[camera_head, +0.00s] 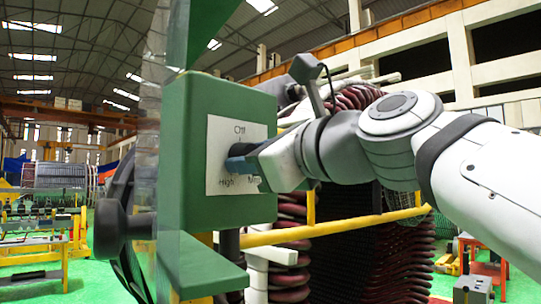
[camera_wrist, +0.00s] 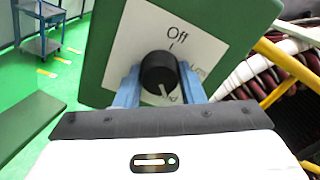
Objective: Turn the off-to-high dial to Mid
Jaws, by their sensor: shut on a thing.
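The dial (camera_wrist: 159,73) is a round black knob on a white label plate (camera_head: 216,140), fixed to a green box (camera_head: 195,110). The label reads "Off" at the top and "High" at lower left; a word at lower right is partly covered. My gripper (camera_wrist: 160,85) has its two blue fingers on either side of the knob, shut on it. In the head view my gripper (camera_head: 240,160) reaches in from the right and hides most of the dial. I cannot tell for certain where the knob's pointer sits.
A yellow rail (camera_head: 330,231) runs below my arm. Dark red coils (camera_head: 400,250) stand behind it. A black round handle (camera_head: 112,230) sticks out left of the green box.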

